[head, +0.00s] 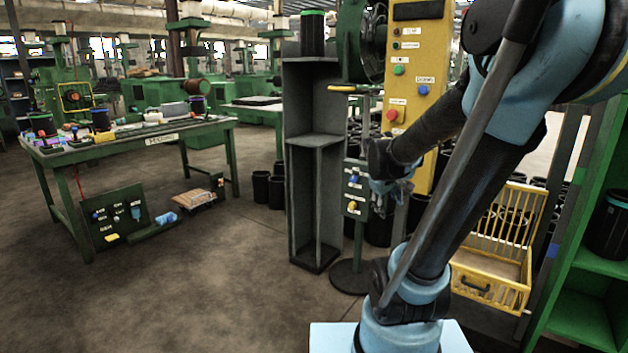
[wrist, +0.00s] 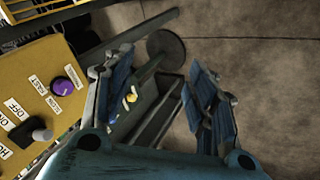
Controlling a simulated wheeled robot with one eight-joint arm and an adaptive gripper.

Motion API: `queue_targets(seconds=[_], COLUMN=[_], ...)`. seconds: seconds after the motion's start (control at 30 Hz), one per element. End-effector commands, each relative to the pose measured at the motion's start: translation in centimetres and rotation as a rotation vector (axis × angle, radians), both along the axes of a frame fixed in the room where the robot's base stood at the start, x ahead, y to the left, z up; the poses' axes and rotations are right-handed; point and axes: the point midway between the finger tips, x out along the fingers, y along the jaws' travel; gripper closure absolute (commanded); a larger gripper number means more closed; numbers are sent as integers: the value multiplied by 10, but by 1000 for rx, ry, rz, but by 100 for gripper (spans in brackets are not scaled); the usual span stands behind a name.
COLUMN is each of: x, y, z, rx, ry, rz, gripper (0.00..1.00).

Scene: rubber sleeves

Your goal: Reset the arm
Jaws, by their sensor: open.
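My gripper (head: 392,187) hangs in front of the yellow control panel in the head view, partly merged with the dark background. In the wrist view my gripper (wrist: 165,105) shows two blue-grey fingers spread wide apart with nothing between them. My light-blue and black arm fills the right side of the head view and folds down toward its base.
A yellow control panel (head: 416,75) and a green button post (head: 356,190) stand close to my gripper. A grey shelf (head: 315,140) holds a dark sleeve on top. A yellow wire basket (head: 490,262) stands right. A green table (head: 130,145) is left.

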Motion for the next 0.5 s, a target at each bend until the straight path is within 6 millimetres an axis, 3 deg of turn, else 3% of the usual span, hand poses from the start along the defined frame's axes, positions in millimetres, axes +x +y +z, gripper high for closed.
queue_targets(seconds=[0.1, 0.5], x=[-35, -141], y=[4, 27], z=[-8, -41], rx=[71, 298], ry=[23, 120], rz=[-68, -296], gripper=[48, 48])
